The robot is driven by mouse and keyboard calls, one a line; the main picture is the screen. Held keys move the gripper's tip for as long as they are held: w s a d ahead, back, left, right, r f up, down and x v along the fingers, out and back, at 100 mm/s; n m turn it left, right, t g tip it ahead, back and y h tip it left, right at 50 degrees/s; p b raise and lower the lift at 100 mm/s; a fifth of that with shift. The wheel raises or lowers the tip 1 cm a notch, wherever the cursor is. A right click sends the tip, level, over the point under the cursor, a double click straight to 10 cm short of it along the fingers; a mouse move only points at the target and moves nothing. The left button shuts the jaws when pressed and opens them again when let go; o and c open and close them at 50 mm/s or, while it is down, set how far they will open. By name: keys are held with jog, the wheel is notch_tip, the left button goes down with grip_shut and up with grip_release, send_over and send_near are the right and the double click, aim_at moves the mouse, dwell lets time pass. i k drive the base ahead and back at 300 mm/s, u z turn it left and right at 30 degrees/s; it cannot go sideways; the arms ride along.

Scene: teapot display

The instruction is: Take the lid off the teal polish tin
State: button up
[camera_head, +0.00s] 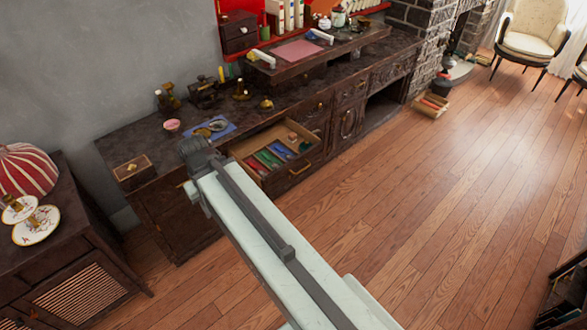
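I cannot single out the teal polish tin for sure. A blue cloth (226,133) lies on the dark sideboard, with small round items on it, one of them a greyish disc (217,126); they are too small to tell whether one is the tin or its lid. My pale arm reaches up from the bottom right. Its dark end, with my gripper (196,151), is at the sideboard's front edge, just in front of the cloth in the picture. The fingers cannot be made out, and the arm hides part of the sideboard front.
An open drawer (297,170) with colourful items juts out right of my arm's end. A pink bowl (172,125), a wooden box (132,170) and brass pieces stand on the sideboard (155,143). A cabinet with a striped red dome (27,170) is at left.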

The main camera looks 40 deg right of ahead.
aim_at(303, 146)
jog(key=u, duration=3.3)
jog(key=k, duration=1.5)
jog(key=z, duration=2)
jog(key=i, duration=0.35)
jog(key=z, duration=0.1)
